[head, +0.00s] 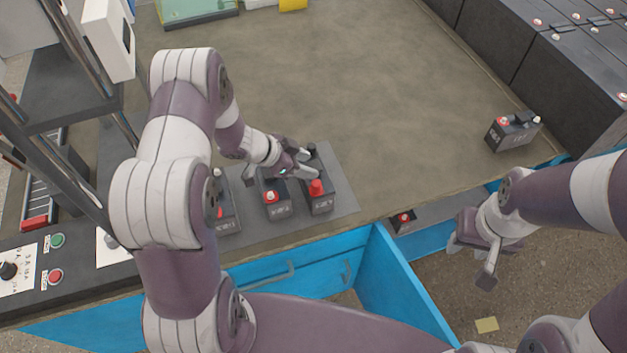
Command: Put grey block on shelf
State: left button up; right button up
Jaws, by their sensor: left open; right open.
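Dark grey battery-like blocks with red terminals stand in a row on a dark mat (343,178) on the bench. One is the right block (318,201), one the middle block (277,210), and one the left block (227,222), partly hidden by my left arm. My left gripper (298,172) is open, with its fingers over the middle and right blocks; I cannot tell whether they touch. Another grey block (511,136) stands alone near the bench's right edge. A further one (404,221) sits on a low shelf (433,212) under the bench edge, mostly hidden. My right gripper (473,262) is open and empty, over the floor.
The bench top (370,90) is mostly clear behind the mat. Large black battery cases (520,45) line the right side. A glass-like green box (196,10) is at the back. A blue panel (395,280) juts toward me. A control panel (35,265) is at left.

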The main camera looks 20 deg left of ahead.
pick_arm(q)
jog(key=shift+w+d+f, duration=0.35)
jog(key=shift+d+f, duration=0.05)
jog(key=shift+f, duration=0.1)
jog(key=shift+s+r, duration=0.1)
grip_shut()
dwell(0.8)
jog(key=shift+w+r, duration=0.1)
jog(key=shift+w, duration=0.1)
